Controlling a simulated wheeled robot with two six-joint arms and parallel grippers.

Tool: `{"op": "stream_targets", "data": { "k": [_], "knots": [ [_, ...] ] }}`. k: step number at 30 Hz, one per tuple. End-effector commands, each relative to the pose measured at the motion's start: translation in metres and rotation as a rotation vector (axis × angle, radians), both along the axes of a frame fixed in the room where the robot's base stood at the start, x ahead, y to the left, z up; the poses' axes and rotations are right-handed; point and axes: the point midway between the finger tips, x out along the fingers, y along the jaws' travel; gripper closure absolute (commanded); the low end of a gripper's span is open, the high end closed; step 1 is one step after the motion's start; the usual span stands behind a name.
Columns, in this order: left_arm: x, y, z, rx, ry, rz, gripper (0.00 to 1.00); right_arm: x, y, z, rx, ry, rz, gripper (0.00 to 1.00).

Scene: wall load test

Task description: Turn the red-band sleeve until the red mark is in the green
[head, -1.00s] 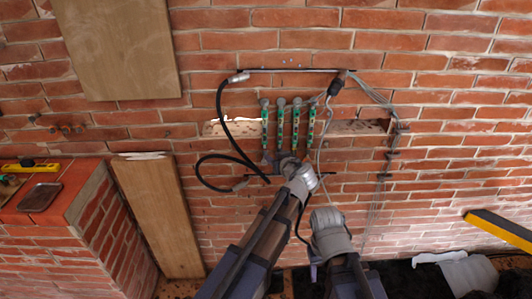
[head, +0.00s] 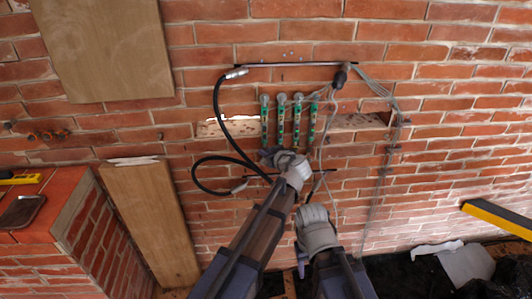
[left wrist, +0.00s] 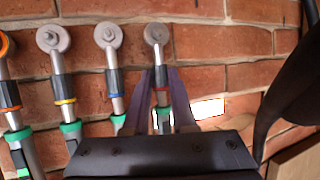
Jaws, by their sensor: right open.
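Several grey tools with green lower parts hang side by side on the brick wall. The red-band sleeve (left wrist: 160,81) is dark, on the rightmost tool in the left wrist view. In the head view it belongs to the leftmost tool (head: 265,122), its lower end hidden by my gripper. My left gripper (left wrist: 160,73) has one finger on each side of this sleeve, seemingly touching it; it also shows in the head view (head: 268,156). A red ring shows between the fingers. I cannot make out the red mark against the green. My right gripper (head: 305,207) is open below, away from the tools.
Neighbouring tools with blue (left wrist: 116,95), yellow (left wrist: 65,101) and orange bands stand close to the left gripper. A black hose (head: 218,105) loops beside the tools. Grey cables (head: 385,100) hang at the right. A yellow level (head: 497,217) is at far right.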

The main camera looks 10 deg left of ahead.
Motion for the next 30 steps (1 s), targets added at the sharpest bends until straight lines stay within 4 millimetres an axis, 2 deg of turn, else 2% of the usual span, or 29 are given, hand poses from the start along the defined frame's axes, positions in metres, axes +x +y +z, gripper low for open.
{"op": "stream_targets", "data": {
  "k": [1,5,14,23,30],
  "knots": [
    [0.0000,0.0004,0.0000,0.000,0.000,0.001,0.87,0.0000,0.0000,0.0000,0.000,0.000,0.000,0.50],
    [0.0001,0.0004,0.0000,0.000,0.000,0.001,1.00,0.0000,0.0000,0.0000,0.000,0.000,0.000,0.50],
    [0.0000,0.0006,0.0001,0.001,0.001,0.000,1.00,0.0000,0.0000,0.0000,0.000,0.000,0.000,0.50],
    [-0.0024,0.0039,-0.0002,0.000,0.000,-0.121,1.00,0.0000,0.0000,-0.0001,0.000,0.000,0.000,0.50],
    [-0.0010,0.0028,0.0000,0.001,-0.001,-0.132,1.00,0.0000,0.0000,-0.0001,0.000,0.000,0.000,0.50]
  ]
}}
